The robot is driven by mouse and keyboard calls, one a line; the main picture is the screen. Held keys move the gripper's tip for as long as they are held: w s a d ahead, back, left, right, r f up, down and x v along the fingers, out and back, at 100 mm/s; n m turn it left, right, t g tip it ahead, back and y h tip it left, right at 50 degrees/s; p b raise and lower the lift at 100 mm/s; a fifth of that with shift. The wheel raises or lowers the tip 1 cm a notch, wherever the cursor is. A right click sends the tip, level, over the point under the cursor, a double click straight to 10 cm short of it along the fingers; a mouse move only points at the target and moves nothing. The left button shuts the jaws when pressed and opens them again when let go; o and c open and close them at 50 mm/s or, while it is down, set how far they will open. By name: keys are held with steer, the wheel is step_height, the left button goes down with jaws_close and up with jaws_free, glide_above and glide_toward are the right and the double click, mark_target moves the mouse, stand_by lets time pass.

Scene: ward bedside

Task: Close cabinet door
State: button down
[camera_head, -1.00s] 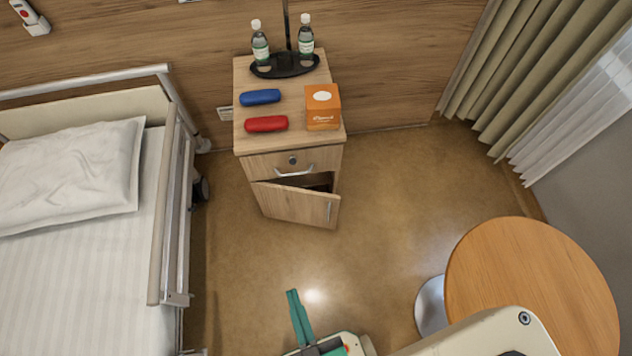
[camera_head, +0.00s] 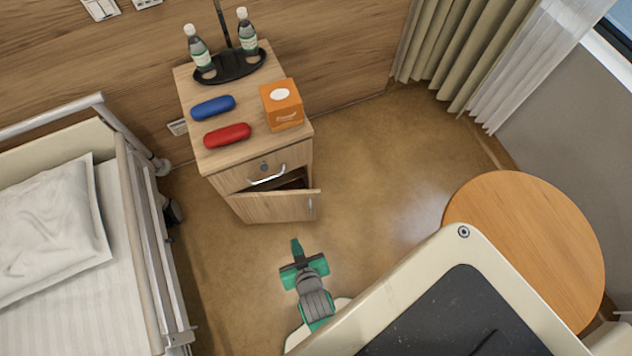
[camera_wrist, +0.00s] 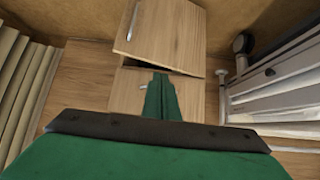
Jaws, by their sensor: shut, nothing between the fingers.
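The bedside cabinet (camera_head: 221,155) stands against the wood wall. Its lower door (camera_head: 272,207) is partly open, hinged at the left, with a gap above it showing the dark inside; its handle (camera_head: 310,206) is at the right edge. The drawer (camera_head: 265,168) above looks shut. In the wrist view the door (camera_wrist: 165,35) shows at the top with its long handle (camera_wrist: 133,20). My gripper (camera_head: 295,243) is shut and empty, in front of the door and apart from it in the head view. Its green fingers (camera_wrist: 161,98) also show in the wrist view.
A blue case (camera_head: 213,108), a red case (camera_head: 227,135), an orange tissue box (camera_head: 282,105) and two bottles on a black tray (camera_head: 232,70) stand on the cabinet. The bed (camera_head: 75,270) is at left, a round table (camera_head: 530,235) at right. Floor between is clear.

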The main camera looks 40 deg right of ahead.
steer(key=w+d+f+m+g, duration=0.2)
steer(key=w+d+f+g, duration=0.1)
steer(key=w+d+f, duration=0.3)
steer(key=m+g, duration=0.1)
steer(key=g, duration=0.2)
glide_toward(315, 200)
steer(key=shift+f, duration=1.05)
steer(key=shift+w+d, duration=0.3)
steer(key=shift+d, duration=0.15)
